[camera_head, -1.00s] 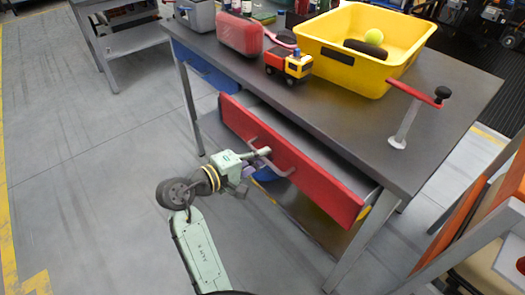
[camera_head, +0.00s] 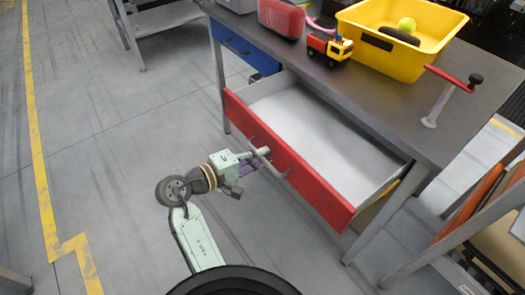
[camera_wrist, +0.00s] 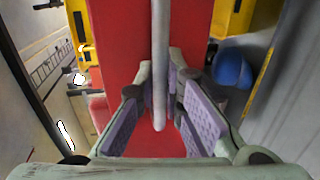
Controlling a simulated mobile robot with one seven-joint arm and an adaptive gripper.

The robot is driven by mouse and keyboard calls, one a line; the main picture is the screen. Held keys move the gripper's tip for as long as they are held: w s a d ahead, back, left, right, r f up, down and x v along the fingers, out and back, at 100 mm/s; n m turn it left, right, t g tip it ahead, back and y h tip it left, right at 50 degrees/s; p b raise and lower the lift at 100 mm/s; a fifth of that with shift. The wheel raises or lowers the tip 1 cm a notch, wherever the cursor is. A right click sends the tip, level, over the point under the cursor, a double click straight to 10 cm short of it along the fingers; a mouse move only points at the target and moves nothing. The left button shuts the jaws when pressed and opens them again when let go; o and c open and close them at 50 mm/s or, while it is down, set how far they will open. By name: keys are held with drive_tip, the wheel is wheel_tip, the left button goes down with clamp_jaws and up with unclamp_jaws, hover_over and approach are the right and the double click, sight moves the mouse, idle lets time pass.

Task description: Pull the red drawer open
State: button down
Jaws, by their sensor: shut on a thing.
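The red drawer (camera_head: 310,180) is pulled well out from under the grey table, and its pale, empty inside shows. A grey bar handle (camera_head: 274,163) is on its front. My gripper (camera_head: 262,158) is at the handle, shut on it. In the wrist view my gripper's purple-padded fingers (camera_wrist: 160,108) stand on both sides of the handle bar (camera_wrist: 160,60), with the red drawer front (camera_wrist: 115,40) behind it.
A blue drawer (camera_head: 243,46) is shut at the left. On the table (camera_head: 390,105) are a yellow bin (camera_head: 385,55), a toy truck (camera_head: 328,47), a red case (camera_head: 281,17) and a red-handled crank (camera_head: 440,95).

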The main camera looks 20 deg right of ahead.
drive_tip(key=shift+a, duration=0.15)
drive_tip(key=c, duration=1.7)
unclamp_jaws()
drive_tip(key=v, duration=1.2)
